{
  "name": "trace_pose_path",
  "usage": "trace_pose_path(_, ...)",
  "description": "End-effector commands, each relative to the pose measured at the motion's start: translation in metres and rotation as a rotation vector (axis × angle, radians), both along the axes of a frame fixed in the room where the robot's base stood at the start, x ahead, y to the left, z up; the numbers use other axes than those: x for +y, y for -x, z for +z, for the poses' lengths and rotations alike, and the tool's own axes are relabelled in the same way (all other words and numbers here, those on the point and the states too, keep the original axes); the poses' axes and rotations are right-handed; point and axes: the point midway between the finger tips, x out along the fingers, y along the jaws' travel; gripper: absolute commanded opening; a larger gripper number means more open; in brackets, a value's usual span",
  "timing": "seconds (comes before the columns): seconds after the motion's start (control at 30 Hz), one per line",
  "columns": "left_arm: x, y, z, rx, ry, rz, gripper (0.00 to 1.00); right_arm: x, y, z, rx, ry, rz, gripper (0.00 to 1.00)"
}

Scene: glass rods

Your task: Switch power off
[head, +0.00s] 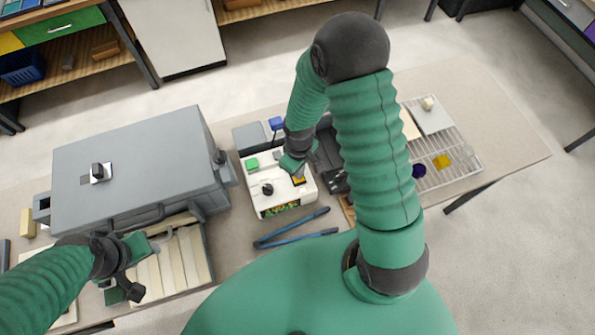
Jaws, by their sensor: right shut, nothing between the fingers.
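A white control box (275,204) stands on the table in the middle of the head view. On its top are a green button (252,163), a black knob (267,189) and a small yellow-orange part (299,182). My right gripper (297,174) is shut and empty, pointing down at the yellow-orange part. I cannot tell whether it touches that part, which it partly hides. A large grey case (140,165) to the left carries a black switch (98,172) on a light plate. My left gripper (138,270) is open in front of the case, above a tray of pale bars (170,273).
Blue-handled tongs (290,232) lie in front of the control box. A wire rack (450,150) with a yellow block (441,161) and a dark purple round piece (418,171) is at right. A blue block (276,123) is behind the box. The table's right end is bare.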

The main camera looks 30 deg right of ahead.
Motion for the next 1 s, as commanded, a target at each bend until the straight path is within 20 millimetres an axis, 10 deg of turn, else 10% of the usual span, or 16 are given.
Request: trace_pose_path(1.0, 0.0, 0.0, 0.014, 0.0, 0.0, 0.0, 0.42, 0.0, 0.0, 0.013, 0.0, 0.0, 0.0, 0.0)
